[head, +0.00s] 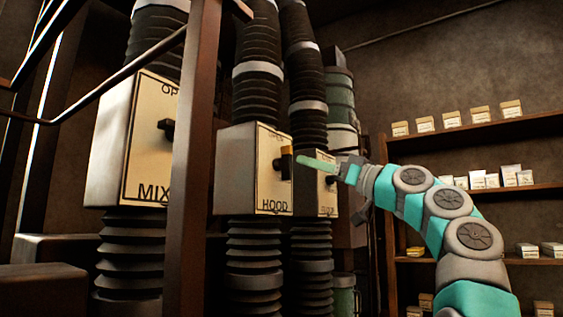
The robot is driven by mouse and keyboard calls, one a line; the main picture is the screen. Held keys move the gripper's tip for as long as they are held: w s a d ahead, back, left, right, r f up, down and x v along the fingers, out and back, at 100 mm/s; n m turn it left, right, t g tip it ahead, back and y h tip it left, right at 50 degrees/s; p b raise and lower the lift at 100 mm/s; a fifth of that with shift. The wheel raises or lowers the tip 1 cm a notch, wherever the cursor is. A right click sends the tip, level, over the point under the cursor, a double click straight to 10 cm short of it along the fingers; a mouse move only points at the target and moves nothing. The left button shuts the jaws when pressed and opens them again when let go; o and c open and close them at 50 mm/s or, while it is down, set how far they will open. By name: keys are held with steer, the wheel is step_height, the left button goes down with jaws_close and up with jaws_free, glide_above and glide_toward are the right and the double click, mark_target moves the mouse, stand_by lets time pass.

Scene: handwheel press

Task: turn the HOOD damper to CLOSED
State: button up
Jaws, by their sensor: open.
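The HOOD damper (262,190) is a pale box with a black-edged face plate in the middle of the head view, set in a ribbed black duct. "HOOD" is printed at the bottom of its face; a label at the top is partly cut off by the steep angle. Its dark handle (286,165) sticks out at the right of the face and has an orange part at its upper end. My gripper (303,160) comes from the right, open, its pale green finger pointing left at the handle, close to it. I cannot tell whether they touch.
The MIX damper (112,150) stands at left, behind a brown post (193,130). Another damper (327,200) sits just right of HOOD, partly behind my gripper. Shelves (480,138) with small boxes line the right wall.

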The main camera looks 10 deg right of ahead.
mark_target(291, 154)
steer(key=p+x, duration=0.1)
steer(key=x, duration=0.1)
steer(key=p+x, duration=0.1)
steer(key=x, duration=0.1)
steer(key=p+x, duration=0.1)
steer(key=x, duration=0.1)
steer(key=shift+w+a+r+p, duration=0.1)
steer(key=shift+w+r+p, duration=0.05)
steer(key=shift+r+p, duration=0.3)
steer(key=shift+w+a+r, duration=0.1)
steer(key=shift+w+a, duration=0.3)
steer(key=shift+a, duration=0.05)
steer(key=shift+c, duration=0.2)
jaws_close()
